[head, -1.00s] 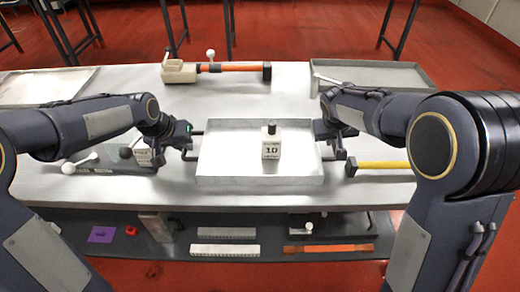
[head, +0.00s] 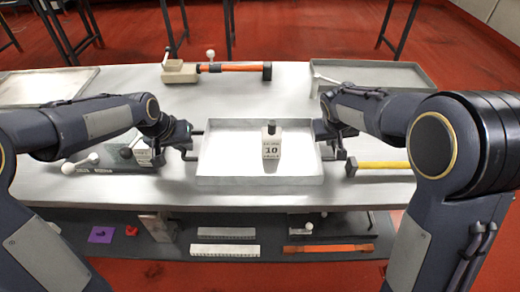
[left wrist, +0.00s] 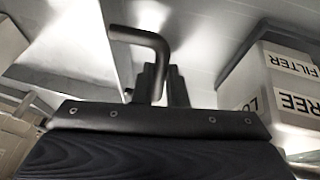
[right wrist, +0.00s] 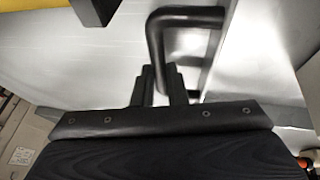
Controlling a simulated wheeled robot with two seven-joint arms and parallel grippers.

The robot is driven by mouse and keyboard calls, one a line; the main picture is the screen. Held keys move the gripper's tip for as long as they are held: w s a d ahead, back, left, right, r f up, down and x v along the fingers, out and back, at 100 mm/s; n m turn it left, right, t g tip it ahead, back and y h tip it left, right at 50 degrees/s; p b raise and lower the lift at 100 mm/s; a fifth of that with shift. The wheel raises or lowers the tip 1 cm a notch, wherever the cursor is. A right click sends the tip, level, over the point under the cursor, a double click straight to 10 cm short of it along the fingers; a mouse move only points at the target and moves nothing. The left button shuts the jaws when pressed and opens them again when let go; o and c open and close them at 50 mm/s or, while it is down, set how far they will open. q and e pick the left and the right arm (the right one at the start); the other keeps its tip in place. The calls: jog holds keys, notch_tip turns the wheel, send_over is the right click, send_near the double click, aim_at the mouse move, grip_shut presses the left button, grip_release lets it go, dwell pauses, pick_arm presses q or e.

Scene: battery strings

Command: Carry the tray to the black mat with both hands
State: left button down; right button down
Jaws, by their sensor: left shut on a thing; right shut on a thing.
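A shallow pale metal tray (head: 260,182) is at the middle of the table's near side in the head view. A pale block marked 10 with a dark knob (head: 271,152) stands in it, right of the middle. My left gripper (head: 188,152) is shut on the tray's left dark handle (left wrist: 145,40). My right gripper (head: 334,150) is shut on its right handle (right wrist: 185,18). I cannot tell whether the tray touches the table. I cannot clearly make out a black mat.
A yellow-handled tool (head: 380,165) lies close right of the tray. A grey tool with ball knobs (head: 90,163) lies left. An orange-barred device (head: 235,68) and a grey tray (head: 380,72) are at the back. A lower shelf holds an orange strip (head: 328,249).

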pick_arm(q)
jog(key=shift+w+r, duration=0.1)
jog(key=shift+r, duration=0.1)
pick_arm(e)
jog(key=shift+w+r, duration=0.1)
jog(key=shift+r, duration=0.1)
